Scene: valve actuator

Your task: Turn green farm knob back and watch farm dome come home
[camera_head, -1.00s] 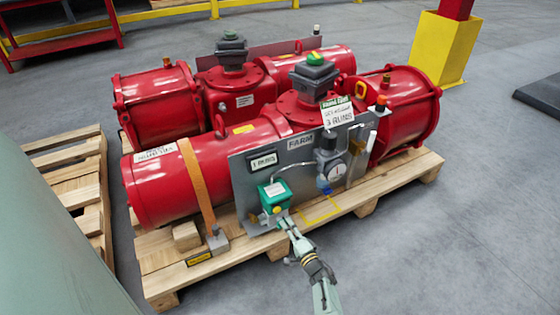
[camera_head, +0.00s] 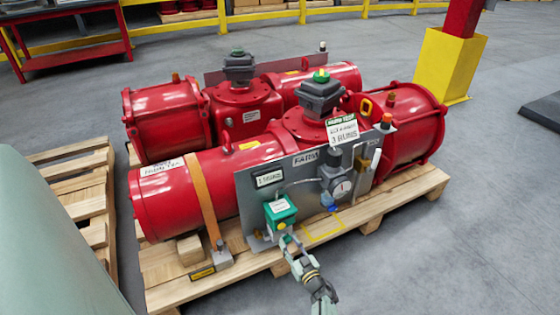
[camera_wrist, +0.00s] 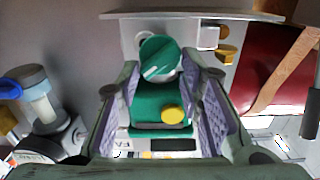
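The green farm knob (camera_wrist: 160,58), round with a white line across it, sits on a green box (camera_wrist: 158,100) with a yellow button (camera_wrist: 172,114). In the head view the green box (camera_head: 280,210) is on the lower left of the grey panel under the FARM label (camera_head: 305,158). My gripper (camera_wrist: 160,74) has its fingers apart, one on each side of the knob; I cannot tell whether they touch it. In the head view my gripper (camera_head: 288,243) is at the box's lower front. The farm dome (camera_head: 321,76), green with some yellow, tops the dark grey housing on the front actuator.
A gauge (camera_head: 341,188) with a blue part is right of the box on the panel. The red actuators (camera_head: 190,195) stand on a wooden pallet (camera_head: 370,222). Another pallet (camera_head: 70,170) is at left. A yellow post base (camera_head: 447,60) is back right.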

